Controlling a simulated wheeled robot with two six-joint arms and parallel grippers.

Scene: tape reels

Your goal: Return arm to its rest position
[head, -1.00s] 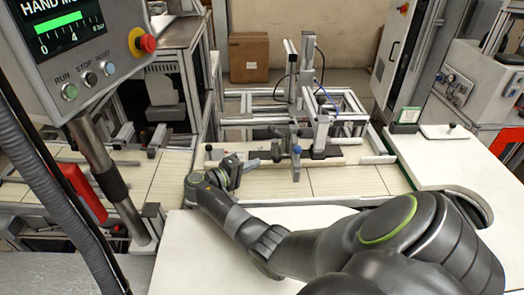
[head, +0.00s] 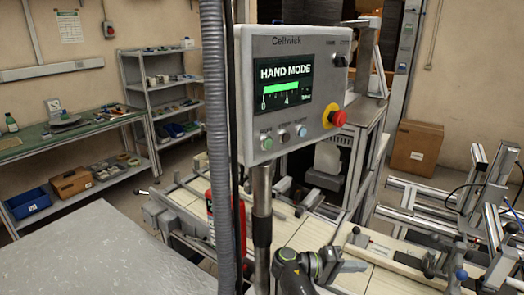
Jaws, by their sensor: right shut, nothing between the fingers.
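My right gripper (head: 350,267) shows at the bottom edge of the head view, right of the panel post. It is dark grey, its fingers point right, and it is shut with nothing between them. It is over the pale slatted conveyor (head: 355,277), to the left of the fixture's clamps; I cannot tell whether it is clear of the slats. Most of my right arm is out of the picture. My left gripper is out of view. I see no tape reel that I can make out.
A control panel (head: 290,128) reading HAND MODE stands on a post (head: 262,215) close beside my right gripper. An aluminium frame with clamps (head: 478,205) is at right. A grey surface (head: 90,255) is at lower left. A workbench (head: 60,130) and shelf (head: 165,80) stand behind.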

